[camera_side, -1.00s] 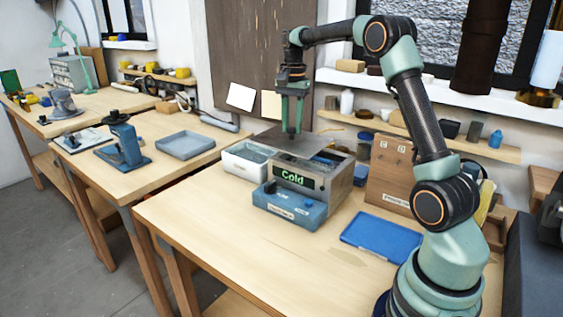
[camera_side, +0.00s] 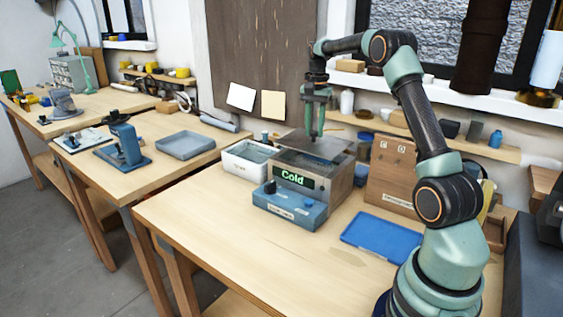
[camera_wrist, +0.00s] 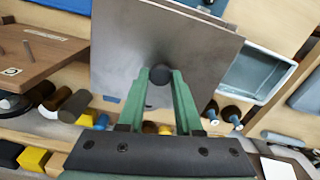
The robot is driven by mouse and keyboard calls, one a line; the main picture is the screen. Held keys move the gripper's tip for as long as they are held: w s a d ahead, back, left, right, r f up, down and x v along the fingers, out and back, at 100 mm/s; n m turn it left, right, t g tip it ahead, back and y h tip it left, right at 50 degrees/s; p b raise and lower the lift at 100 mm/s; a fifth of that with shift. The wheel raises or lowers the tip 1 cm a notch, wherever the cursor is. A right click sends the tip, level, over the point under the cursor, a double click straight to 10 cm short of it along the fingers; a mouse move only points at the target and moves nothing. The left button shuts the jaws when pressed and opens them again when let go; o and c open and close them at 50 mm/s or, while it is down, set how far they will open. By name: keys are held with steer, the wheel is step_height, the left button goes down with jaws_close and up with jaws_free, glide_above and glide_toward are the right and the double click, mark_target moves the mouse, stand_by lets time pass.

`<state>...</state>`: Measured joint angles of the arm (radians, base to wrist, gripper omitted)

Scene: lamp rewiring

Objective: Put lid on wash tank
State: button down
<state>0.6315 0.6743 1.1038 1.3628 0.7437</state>
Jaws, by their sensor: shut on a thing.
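The wash tank (camera_side: 291,179) is a grey metal box with a blue front panel (camera_side: 289,206) and a green "Cold" display. My gripper (camera_side: 314,136) is above the tank, pointing down. It is shut on the dark round knob (camera_wrist: 159,75) of a flat metal lid (camera_wrist: 118,50). Part of the tank's opening shows in front of the lid. Whether the lid touches the rim cannot be told.
A white tray (camera_side: 232,162) with water stands just left of the tank. The front of the bench is clear.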

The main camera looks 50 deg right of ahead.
mark_target(314, 137)
steer(key=shift+f, duration=0.1)
stand_by(0.3)
steer(key=shift+f, duration=1.95)
steer(key=shift+f, duration=0.25)
steer(key=c, duration=0.5)
jaws_free()
